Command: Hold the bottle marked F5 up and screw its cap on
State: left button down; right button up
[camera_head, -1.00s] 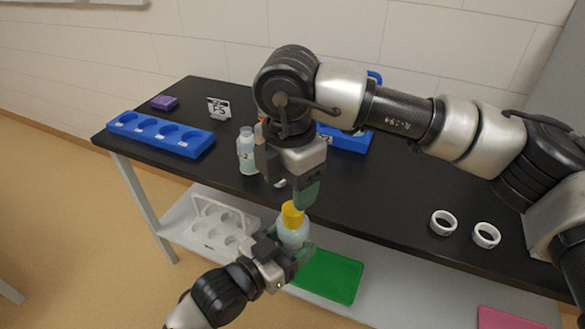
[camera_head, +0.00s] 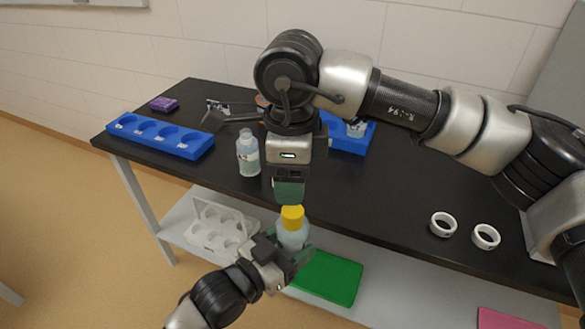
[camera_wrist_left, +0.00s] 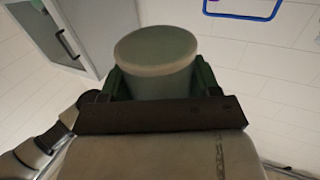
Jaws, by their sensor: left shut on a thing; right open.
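My left gripper (camera_head: 290,254) is shut on a pale bottle (camera_head: 293,236) and holds it upright in front of the black table's edge. A yellow cap (camera_head: 292,217) sits on the bottle's top; how tightly it sits cannot be told. The left wrist view shows the rounded end of the held bottle (camera_wrist_left: 155,60) between green fingers. No F5 mark is readable on the bottle. My right gripper (camera_head: 289,195) is open and points down just above the cap; whether it touches the cap cannot be told.
On the black table (camera_head: 350,195) stand a blue rack (camera_head: 160,136), another bottle (camera_head: 248,153), a purple block (camera_head: 164,104), a blue tray (camera_head: 347,145) and two white rings (camera_head: 443,225). Below, a shelf holds a white carrier (camera_head: 218,228) and a green mat (camera_head: 330,279).

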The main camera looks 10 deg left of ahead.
aim_at(293, 210)
jog(key=n, duration=0.4)
jog(key=shift+r+n, duration=0.2)
jog(key=shift+n, duration=0.1)
jog(key=n, duration=0.5)
jog(key=shift+r, duration=0.2)
jog(key=shift+f, duration=4.05)
